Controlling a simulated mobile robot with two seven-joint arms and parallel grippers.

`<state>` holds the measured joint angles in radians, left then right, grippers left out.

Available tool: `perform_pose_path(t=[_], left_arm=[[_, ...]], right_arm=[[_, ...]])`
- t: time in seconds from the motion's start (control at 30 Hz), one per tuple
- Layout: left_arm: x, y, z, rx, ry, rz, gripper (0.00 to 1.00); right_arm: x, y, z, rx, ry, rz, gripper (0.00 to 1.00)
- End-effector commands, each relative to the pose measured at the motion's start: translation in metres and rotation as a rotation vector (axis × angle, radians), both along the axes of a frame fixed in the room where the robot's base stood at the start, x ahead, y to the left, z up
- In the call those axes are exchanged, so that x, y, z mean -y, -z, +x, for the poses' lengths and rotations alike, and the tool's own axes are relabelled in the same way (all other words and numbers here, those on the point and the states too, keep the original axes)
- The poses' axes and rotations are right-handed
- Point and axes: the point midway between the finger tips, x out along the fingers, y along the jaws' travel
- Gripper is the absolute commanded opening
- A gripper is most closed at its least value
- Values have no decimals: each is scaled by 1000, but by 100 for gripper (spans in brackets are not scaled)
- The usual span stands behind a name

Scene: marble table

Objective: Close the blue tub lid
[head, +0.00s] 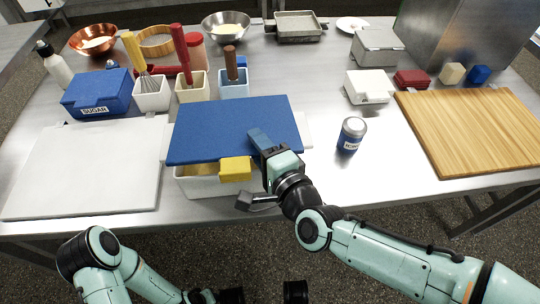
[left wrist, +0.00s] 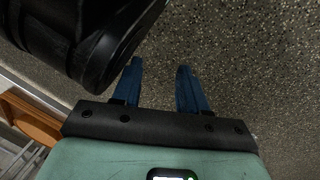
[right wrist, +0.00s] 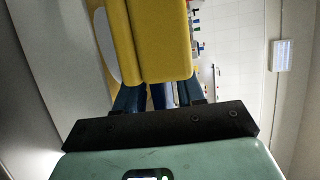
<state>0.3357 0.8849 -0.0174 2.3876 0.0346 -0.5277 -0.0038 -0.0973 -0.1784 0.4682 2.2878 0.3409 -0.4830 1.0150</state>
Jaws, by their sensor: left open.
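The blue tub lid (head: 232,125) is a flat blue panel lying over the white tub (head: 205,184) at the table's front edge. A gap shows the tub's front below it. A yellow tab (head: 236,169) sits at the lid's front edge. My right gripper (head: 262,142) is at the lid's front right, just right of the tab, with a blue finger over the lid. In the right wrist view the tab (right wrist: 158,40) hides its fingertips, so its grip is unclear. My left gripper (left wrist: 160,85) is open and empty over the floor.
A white board (head: 85,170) lies left of the tub and a wooden board (head: 475,130) far right. A labelled can (head: 351,134) stands right of the lid. Utensil bins (head: 192,88) and a blue sugar box (head: 98,93) stand behind. Bare table shows around the can.

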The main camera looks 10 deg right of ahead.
Motion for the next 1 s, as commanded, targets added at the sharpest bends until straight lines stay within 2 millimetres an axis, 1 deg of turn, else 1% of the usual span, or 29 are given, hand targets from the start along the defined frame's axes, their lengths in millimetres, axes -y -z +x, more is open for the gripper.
perform_pose_path(t=[0.17, 0.4, 0.53, 0.57, 0.6, 0.7, 0.83, 1.0], left_arm=[[0, -3, 3, 11, 1, 1, 43], [3, -15, 16, 52, 4, 2, 43], [3, -24, 25, 85, 5, 5, 43], [3, -20, 26, 85, 5, 5, 43], [2, -12, 19, 61, 4, 3, 43], [1, -2, 5, 16, 1, 0, 43], [0, 4, -3, -11, 0, 0, 43], [-1, 6, -7, -22, -1, -1, 43]], right_arm=[[10, -6, -22, 4, 1, -2, 38], [31, -16, -72, 6, 0, 1, 38], [41, -21, -97, 6, 0, 1, 38], [43, -20, -99, 6, 2, 2, 38], [45, -19, -101, 6, 3, 2, 38], [48, -19, -109, 3, 2, 1, 38], [50, -21, -116, 2, 1, 1, 38], [51, -22, -119, -1, -1, 0, 38]])
